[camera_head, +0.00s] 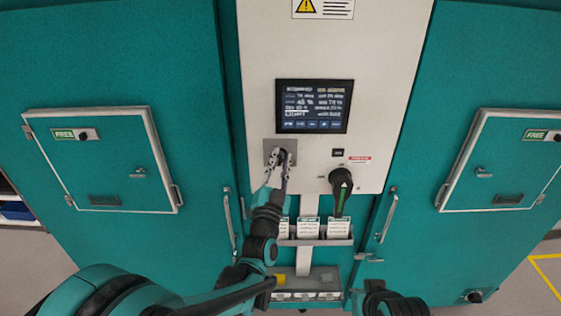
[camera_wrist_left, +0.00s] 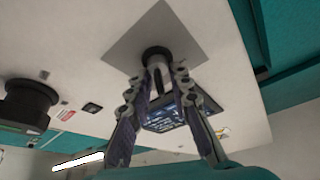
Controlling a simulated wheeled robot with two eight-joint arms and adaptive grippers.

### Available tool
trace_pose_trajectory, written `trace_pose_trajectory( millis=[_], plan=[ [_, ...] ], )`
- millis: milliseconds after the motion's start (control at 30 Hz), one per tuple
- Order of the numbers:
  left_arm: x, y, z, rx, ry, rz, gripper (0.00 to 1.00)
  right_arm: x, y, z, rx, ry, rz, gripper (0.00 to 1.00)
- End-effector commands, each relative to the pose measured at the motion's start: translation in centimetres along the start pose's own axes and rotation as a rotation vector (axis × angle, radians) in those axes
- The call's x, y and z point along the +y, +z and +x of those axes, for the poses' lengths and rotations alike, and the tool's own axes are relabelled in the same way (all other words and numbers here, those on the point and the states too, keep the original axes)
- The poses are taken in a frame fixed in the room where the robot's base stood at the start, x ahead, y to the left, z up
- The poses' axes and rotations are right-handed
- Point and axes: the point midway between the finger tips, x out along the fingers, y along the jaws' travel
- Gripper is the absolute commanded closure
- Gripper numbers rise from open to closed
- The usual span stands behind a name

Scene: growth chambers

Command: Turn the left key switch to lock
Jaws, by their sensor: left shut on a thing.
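The key switch sits on a square grey metal plate (camera_head: 269,147) at the left of the white control panel, below the screen. In the left wrist view its round black collar (camera_wrist_left: 156,54) stands on the plate (camera_wrist_left: 183,38), with a grey key-like bar (camera_wrist_left: 158,75) coming out of it. My left gripper (camera_head: 281,158) reaches up to the switch. In the left wrist view its fingers (camera_wrist_left: 158,82) lie on both sides of the bar and are shut on it. The fingers hide most of the switch in the head view, and I cannot read its lock mark.
A black rotary handle (camera_head: 341,183) juts from the panel at the right. A lit screen (camera_head: 314,106) is above. Label holders (camera_head: 310,242) hang below. Teal chamber doors with hatches (camera_head: 103,160) marked FREE flank the panel, with bar handles (camera_head: 389,215) beside it.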

Motion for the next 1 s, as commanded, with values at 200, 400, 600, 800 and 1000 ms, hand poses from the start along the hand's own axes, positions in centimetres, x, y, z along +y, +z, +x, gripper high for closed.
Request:
trace_pose_trajectory(
  millis=[200,400,600,800,1000],
  plan=[
    [0.2,0.2,-0.1,0.001,-0.034,-0.087,1.0,0.0,0.7,1.0,0.0,0.0,0.0,1.0],
    [0.3,0.2,-0.2,0.001,-0.094,-0.233,1.0,0.0,1.6,2.2,0.0,0.0,0.0,1.0],
    [0.2,0.2,-0.1,0.0,-0.166,-0.409,1.0,0.0,2.4,3.4,0.0,0.0,0.0,1.0],
    [0.1,0.2,-0.1,-0.001,-0.239,-0.582,1.0,0.0,3.0,4.2,0.0,0.0,0.0,1.0],
    [0.0,0.1,-0.1,-0.001,-0.303,-0.737,1.0,0.0,3.3,4.6,0.0,0.0,0.0,1.0]
  ],
)
